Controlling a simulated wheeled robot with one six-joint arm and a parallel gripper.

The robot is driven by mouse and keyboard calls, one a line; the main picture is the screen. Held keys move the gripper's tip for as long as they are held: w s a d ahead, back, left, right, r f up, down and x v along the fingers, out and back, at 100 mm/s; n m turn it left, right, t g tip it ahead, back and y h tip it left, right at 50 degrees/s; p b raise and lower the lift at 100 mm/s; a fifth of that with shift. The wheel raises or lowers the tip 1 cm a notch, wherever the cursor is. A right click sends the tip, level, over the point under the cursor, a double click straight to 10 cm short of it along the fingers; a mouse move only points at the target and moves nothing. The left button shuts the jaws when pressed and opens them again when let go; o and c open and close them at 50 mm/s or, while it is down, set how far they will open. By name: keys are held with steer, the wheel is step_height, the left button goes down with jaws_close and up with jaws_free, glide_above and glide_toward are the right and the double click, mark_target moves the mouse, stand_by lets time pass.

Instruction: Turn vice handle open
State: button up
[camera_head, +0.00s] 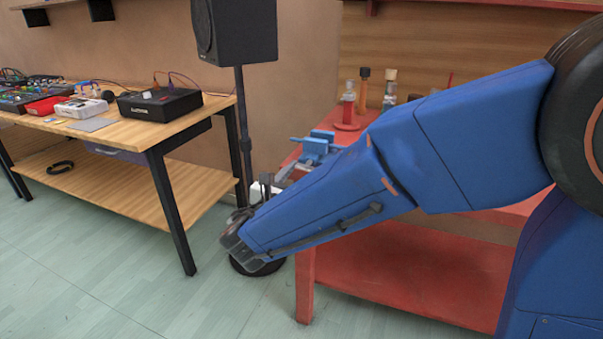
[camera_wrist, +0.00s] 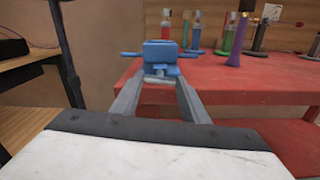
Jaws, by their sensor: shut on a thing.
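A blue vice (camera_wrist: 164,52) stands near the edge of the red workbench, in the upper middle of the wrist view. It also shows in the head view (camera_head: 318,146), just beyond my forearm. The vice handle (camera_wrist: 161,71) is a small blue part at the vice's near side. My gripper (camera_wrist: 162,80) reaches forward to it, with one grey finger on each side. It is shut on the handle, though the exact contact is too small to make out. In the head view my arm hides most of the gripper.
The red bench (camera_wrist: 250,83) carries several tools and bottles behind and right of the vice, including a purple-handled one (camera_wrist: 236,42). Left is a wooden table (camera_head: 120,128) with electronics. A black speaker on a stand (camera_head: 235,32) is between table and bench.

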steer(key=shift+m, duration=0.4)
steer(key=o, duration=1.1)
steer(key=shift+c, duration=0.2)
steer(key=shift+s, duration=0.15)
steer(key=v, duration=1.7)
